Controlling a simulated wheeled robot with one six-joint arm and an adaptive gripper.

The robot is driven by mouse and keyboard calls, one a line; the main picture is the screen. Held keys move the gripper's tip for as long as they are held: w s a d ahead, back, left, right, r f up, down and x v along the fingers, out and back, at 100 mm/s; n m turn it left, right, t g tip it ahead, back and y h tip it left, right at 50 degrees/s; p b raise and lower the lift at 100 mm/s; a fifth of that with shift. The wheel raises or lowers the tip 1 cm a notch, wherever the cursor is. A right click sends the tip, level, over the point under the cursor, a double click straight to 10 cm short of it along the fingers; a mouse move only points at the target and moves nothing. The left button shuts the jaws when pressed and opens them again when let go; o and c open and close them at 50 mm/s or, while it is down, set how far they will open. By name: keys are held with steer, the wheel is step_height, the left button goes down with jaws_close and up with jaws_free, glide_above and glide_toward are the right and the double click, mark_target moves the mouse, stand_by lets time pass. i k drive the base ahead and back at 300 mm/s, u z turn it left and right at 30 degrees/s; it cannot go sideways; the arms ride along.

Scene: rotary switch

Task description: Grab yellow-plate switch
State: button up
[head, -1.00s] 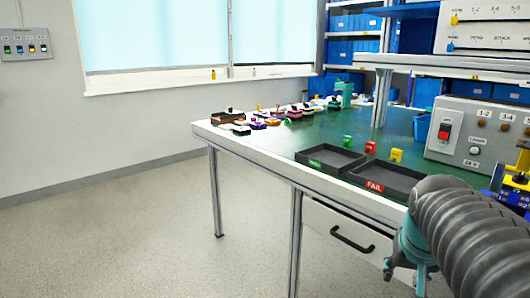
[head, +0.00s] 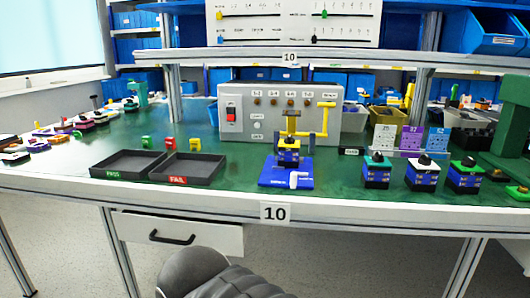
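A switch with a yellow plate (head: 289,145), a dark knob on top and a blue body sits upright in a blue fixture (head: 270,180) near the middle of the bench in the head view. A yellow frame with a handle stands right behind it. To the right, a teal-plate switch (head: 377,172), a white-plate switch (head: 422,175) and a green-plate switch (head: 465,175) stand in a row near the front edge. My gripper is out of view; only a dark link of my arm shows at the bottom.
A PASS tray (head: 101,171) and a FAIL tray (head: 160,179) lie left of the fixture. A grey test box (head: 232,136) stands behind it, under a shelf (head: 200,56). Several small switches lie at the far left. Bare green bench top lies between the trays and the fixture.

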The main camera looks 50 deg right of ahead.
mark_target(289, 157)
steer(key=z, duration=5.25)
steer(key=k, duration=1.7)
steer(key=u, duration=1.7)
